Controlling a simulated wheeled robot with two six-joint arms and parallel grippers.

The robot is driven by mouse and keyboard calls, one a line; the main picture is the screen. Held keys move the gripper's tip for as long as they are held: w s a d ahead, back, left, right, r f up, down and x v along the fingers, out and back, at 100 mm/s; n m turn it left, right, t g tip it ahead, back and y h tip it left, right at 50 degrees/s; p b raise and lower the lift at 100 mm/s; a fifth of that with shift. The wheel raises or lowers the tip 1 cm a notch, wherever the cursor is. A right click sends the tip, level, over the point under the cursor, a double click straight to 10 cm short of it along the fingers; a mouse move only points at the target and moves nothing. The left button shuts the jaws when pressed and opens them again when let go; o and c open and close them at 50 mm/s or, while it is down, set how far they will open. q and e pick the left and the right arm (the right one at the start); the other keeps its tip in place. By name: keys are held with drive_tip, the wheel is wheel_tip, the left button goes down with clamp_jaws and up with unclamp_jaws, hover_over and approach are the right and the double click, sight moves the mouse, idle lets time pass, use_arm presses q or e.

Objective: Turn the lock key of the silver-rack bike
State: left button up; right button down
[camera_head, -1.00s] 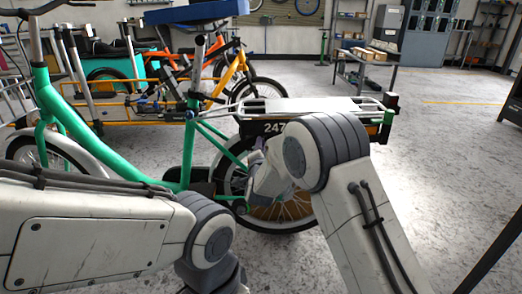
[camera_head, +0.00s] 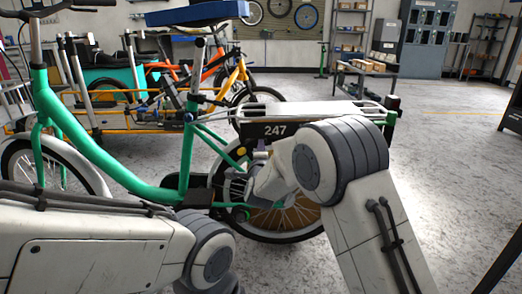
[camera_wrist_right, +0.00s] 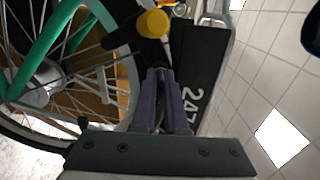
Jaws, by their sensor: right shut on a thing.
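The green bike (camera_head: 120,180) stands across the left and middle of the head view, with a silver rear rack (camera_head: 305,112) and a black plate marked 247 (camera_head: 275,130) under it. A yellow round knob (camera_head: 241,151) shows beside the plate, and also in the right wrist view (camera_wrist_right: 152,22). My right gripper (camera_head: 259,152) is below the plate, by the rear wheel. In the wrist view its purple fingers (camera_wrist_right: 158,75) are close together just below the knob, shut on the lock key, which is mostly hidden between them. My left gripper is out of view; only its arm shows.
The spoked rear wheel (camera_head: 285,220) is close to my right gripper. An orange bike (camera_head: 190,75) and a yellow-framed cargo bike stand behind. A small metal table (camera_head: 365,72) is at the back.

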drive_tip(key=shift+f, duration=0.1)
drive_tip(key=c, duration=1)
unclamp_jaws()
drive_tip(key=shift+o, duration=0.2)
drive_tip(key=shift+r, duration=0.3)
drive_tip(key=shift+s, duration=0.1)
